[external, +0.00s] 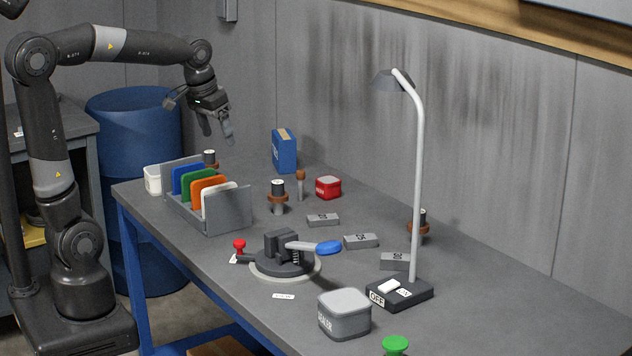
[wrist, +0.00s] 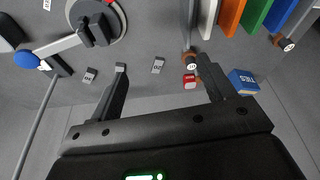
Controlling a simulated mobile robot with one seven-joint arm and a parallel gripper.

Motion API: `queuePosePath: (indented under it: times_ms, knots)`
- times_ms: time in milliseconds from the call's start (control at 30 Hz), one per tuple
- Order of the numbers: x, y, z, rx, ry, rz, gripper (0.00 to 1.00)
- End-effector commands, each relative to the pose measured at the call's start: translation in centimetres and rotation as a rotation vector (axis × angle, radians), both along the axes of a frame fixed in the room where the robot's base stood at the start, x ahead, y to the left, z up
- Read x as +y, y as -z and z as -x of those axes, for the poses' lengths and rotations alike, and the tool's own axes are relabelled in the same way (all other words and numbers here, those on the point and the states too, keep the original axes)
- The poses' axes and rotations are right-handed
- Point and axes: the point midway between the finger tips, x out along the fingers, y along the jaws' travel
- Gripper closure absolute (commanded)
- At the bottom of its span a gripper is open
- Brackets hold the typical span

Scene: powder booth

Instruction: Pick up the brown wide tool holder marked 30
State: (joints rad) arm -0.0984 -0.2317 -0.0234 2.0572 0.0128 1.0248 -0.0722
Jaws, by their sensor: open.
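Several tool holders with brown collars stand on the bench; I cannot read a 30 on any of them. Another holder (external: 210,158) is partly hidden behind the rack, and one (external: 418,228) is partly behind the lamp pole. My gripper (external: 217,130) is open and empty, high above the bench's far end; its fingers (wrist: 162,70) are spread apart.
A grey rack (external: 232,210) holds coloured plates. A blue box (external: 284,152), red box (external: 328,187) and grey blocks (external: 323,220) lie around. A clamp fixture (external: 284,255), grey tub (external: 344,315) and tall lamp (external: 417,170) stand nearer. The wall runs behind the bench.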

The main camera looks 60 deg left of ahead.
Motion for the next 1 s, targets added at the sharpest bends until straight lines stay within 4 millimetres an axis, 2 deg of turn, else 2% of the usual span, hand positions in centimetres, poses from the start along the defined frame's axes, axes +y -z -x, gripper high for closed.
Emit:
queuePosePath:
  times_ms: [33,267,467,600,800,1000]
  knots:
    - [0.5,0.3,-1.7,0.021,-0.014,0.003,0.25]
    - [2.8,2.2,-8.7,0.103,-0.074,0.02,0.25]
    - [5.2,5.2,-14.5,0.173,-0.127,0.036,0.25]
    - [7.1,8.0,-18.0,0.22,-0.163,0.049,0.25]
    - [9.0,11.4,-21.3,0.268,-0.203,0.065,0.25]
    - [9.7,13.1,-22.3,0.286,-0.216,0.07,0.25]
